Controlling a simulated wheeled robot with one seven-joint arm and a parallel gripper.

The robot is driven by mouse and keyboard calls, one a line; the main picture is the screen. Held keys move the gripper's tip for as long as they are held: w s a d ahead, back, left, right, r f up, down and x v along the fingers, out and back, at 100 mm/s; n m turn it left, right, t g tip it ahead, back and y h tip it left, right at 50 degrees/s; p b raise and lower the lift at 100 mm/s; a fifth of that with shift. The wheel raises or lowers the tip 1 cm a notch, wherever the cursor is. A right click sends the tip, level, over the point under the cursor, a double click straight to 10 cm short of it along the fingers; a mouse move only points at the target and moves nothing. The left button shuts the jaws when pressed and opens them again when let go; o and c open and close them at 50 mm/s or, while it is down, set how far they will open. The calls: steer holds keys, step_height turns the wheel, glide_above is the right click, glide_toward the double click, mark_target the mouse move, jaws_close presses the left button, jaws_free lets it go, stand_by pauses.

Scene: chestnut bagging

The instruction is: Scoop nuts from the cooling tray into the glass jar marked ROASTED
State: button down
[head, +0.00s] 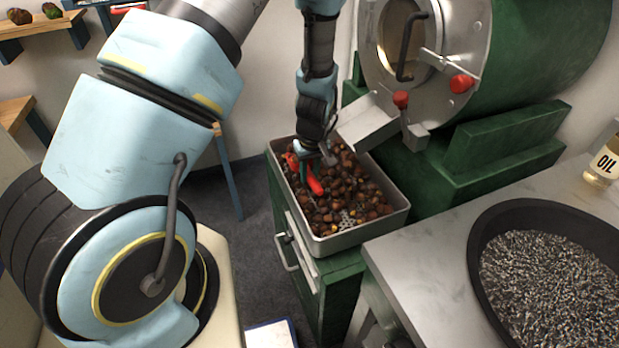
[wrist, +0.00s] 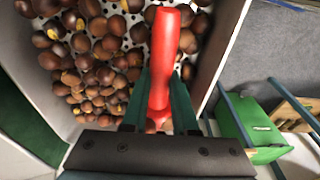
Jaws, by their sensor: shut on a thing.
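The cooling tray (head: 388,222) is a grey metal tray with a perforated floor, holding many brown chestnuts (head: 345,188). The chestnuts (wrist: 97,65) also fill much of the wrist view's left half. My gripper (head: 305,176) points down into the tray's left part. Its jaws (wrist: 158,85) are shut on a red handle (wrist: 165,45), which I take to be the scoop's. The handle's red end (head: 315,186) shows among the nuts in the head view. The scoop's bowl is not clearly seen; my gripper hides part of the tool. No glass jar marked ROASTED is in view.
A green roaster (head: 535,65) with a metal chute (head: 368,122) stands just behind the tray. At right, a grey worktop (head: 430,245) bears a dark pan (head: 483,285) of grey grains and an OIL bottle (head: 603,163). Grey floor lies left of the green cabinet (head: 340,285).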

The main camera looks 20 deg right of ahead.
steer(key=shift+t, duration=0.4)
steer(key=shift+s+p+v, duration=0.2)
steer(key=shift+p+v, duration=0.35)
steer(key=shift+v, duration=0.45)
steer(key=shift+s+p+v, duration=0.15)
steer(key=shift+p+v, duration=0.4)
steer(key=shift+v, duration=0.45)
steer(key=shift+s+p+v, duration=0.2)
steer(key=shift+p+v, duration=0.35)
steer(key=shift+v, duration=0.45)
steer(key=shift+f, duration=0.1)
